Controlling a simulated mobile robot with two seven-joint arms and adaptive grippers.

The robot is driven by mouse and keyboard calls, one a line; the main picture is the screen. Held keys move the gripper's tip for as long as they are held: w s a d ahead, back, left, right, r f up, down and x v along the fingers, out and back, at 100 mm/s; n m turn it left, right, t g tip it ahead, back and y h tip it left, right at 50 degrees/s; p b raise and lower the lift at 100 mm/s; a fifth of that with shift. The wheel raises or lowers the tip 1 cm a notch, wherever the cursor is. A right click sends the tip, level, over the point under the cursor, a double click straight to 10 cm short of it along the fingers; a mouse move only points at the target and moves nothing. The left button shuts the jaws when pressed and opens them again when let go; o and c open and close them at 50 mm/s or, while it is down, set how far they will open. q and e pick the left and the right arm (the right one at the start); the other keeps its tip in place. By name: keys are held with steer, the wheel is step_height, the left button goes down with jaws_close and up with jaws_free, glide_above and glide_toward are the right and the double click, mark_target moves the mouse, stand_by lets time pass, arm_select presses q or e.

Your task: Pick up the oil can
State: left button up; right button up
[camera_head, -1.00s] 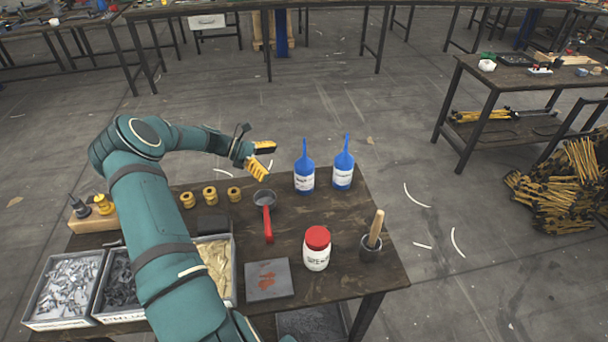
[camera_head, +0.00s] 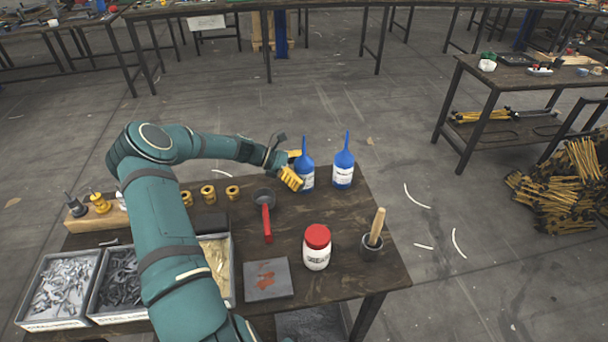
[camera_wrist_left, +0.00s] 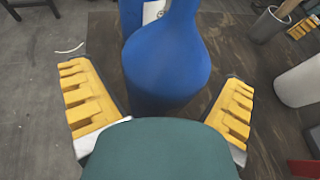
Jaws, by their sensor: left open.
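Two blue bottles with tall thin spouts and white labels stand upright at the back of the wooden table. The left blue oil can (camera_head: 306,160) is right at my left gripper (camera_head: 291,170), and the other blue bottle (camera_head: 343,164) stands to its right. In the left wrist view the near blue can (camera_wrist_left: 165,62) sits between the two yellow fingers of my left gripper (camera_wrist_left: 158,108), which are open with a gap on each side. The lower part of the can is partly hidden by my gripper. My right gripper is not in view.
A white jar with a red lid (camera_head: 317,250), a pot with a wooden handle (camera_head: 373,242), a red-handled ladle (camera_head: 267,215) and a grey plate (camera_head: 268,279) share the table. Several yellow rings (camera_head: 208,194) and parts bins (camera_head: 60,286) are at the left.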

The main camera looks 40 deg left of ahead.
mark_target(303, 156)
arm_select(q)
steer(key=c, duration=1.4)
steer(key=shift+r, duration=0.1)
step_height(303, 156, up, 10)
steer(key=shift+f+p, duration=0.2)
steer(key=shift+p, duration=0.9)
steer(key=shift+r, duration=0.15)
steer(key=shift+s, duration=0.15)
